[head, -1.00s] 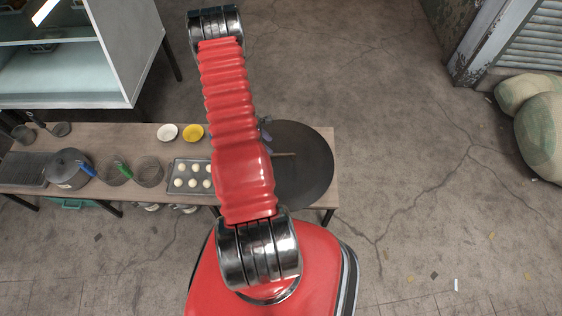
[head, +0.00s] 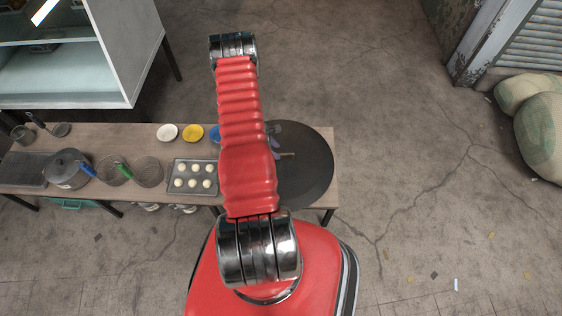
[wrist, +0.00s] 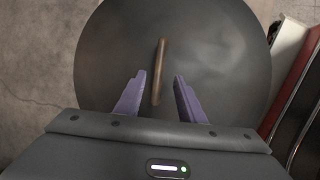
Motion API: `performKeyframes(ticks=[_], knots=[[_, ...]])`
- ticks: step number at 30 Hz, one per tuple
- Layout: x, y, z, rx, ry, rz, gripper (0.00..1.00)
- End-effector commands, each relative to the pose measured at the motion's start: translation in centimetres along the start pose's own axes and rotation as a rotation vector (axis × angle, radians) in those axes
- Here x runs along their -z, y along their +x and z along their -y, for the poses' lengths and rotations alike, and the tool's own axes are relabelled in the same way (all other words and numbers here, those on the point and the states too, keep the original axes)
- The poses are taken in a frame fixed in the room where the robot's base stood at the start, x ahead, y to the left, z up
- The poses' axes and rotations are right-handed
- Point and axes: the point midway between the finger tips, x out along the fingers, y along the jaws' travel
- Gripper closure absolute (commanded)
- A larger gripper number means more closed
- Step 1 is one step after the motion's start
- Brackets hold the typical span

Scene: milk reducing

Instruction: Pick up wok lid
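The wok lid (head: 312,178) is a large dark round disc on the right end of the wooden table, partly hidden behind my red arm in the head view. The wok lid fills most of the wrist view (wrist: 228,62), with its brown wooden handle (wrist: 160,70) standing out at the middle. My gripper (wrist: 160,82) is open and empty, with a purple finger on each side of the handle's near end in that view. No contact with the handle shows. In the head view my gripper is mostly hidden by the arm.
A tray of pale buns (head: 193,162) lies left of the lid on the table (head: 120,135). White (head: 167,132) and yellow (head: 193,133) bowls stand behind it, with a blue one partly hidden. A pot (head: 68,168) and wire baskets stand further left.

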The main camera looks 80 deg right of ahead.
Motion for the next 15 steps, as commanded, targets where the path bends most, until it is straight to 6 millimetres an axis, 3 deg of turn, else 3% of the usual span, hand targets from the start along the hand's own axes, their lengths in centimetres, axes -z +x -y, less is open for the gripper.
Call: performKeyframes(ticks=[8, 15], knots=[[0.0, 0.4, 0.0, 0.001, 0.0, 0.0, 0.64], [0.1, 2.9, -0.1, 0.001, 0.001, 0.0, 0.64]])
